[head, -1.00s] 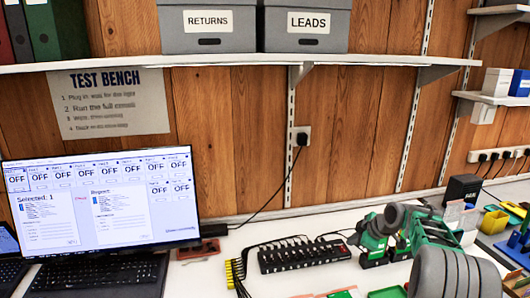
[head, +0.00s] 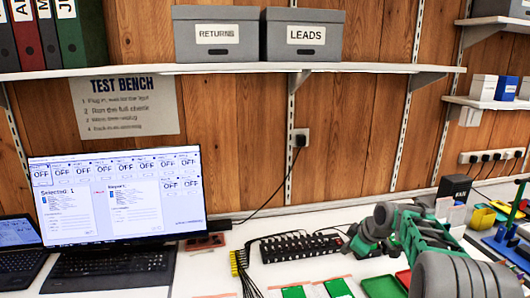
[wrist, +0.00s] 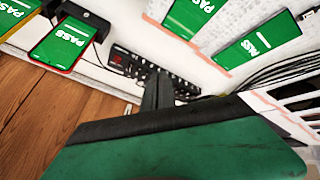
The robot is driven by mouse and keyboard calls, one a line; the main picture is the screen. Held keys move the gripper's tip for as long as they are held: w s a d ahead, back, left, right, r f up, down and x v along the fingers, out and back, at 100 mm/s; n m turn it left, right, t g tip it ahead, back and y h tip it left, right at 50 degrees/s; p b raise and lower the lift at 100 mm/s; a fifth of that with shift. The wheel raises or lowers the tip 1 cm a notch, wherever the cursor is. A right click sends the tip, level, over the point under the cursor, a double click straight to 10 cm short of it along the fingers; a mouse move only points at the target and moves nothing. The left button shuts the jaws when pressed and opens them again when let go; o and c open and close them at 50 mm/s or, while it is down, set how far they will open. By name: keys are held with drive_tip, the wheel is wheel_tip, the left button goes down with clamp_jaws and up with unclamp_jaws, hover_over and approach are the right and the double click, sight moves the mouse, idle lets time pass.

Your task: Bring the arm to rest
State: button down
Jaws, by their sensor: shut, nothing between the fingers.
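My arm (head: 440,250), grey and green, reaches in from the lower right of the head view, over the right part of the white bench (head: 225,262). In the wrist view my gripper (wrist: 158,88) shows as dark fingers pressed together, shut and empty. Its green body fills the bottom of that view. The fingers appear in front of the black multi-port hub (wrist: 122,62), and I cannot tell the distance. No phone is in the fingers.
Several phones with green PASS screens, one in a red case (wrist: 62,42), lie around in the wrist view. The head view shows a monitor (head: 120,197), a laptop, the hub (head: 298,247), green and red trays (head: 383,286) and a shelf (head: 240,69) with grey boxes.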

drive_tip(key=s+a+r+m+g+h+p, duration=0.1)
drive_tip(key=s+a+r+m, duration=0.25)
drive_tip(key=s, duration=0.35)
drive_tip(key=s+a+r+m+g+p, duration=0.1)
drive_tip(key=s+a+r+m, duration=0.15)
drive_tip(key=s+a, duration=0.4)
drive_tip(key=s+f+m+g+h+p, duration=0.1)
drive_tip(key=s+m, duration=0.4)
drive_tip(key=s, duration=1.4)
drive_tip(key=shift+s+a+f+h, duration=0.3)
drive_tip(key=shift+s+a+f, duration=0.1)
drive_tip(key=shift+f, duration=0.1)
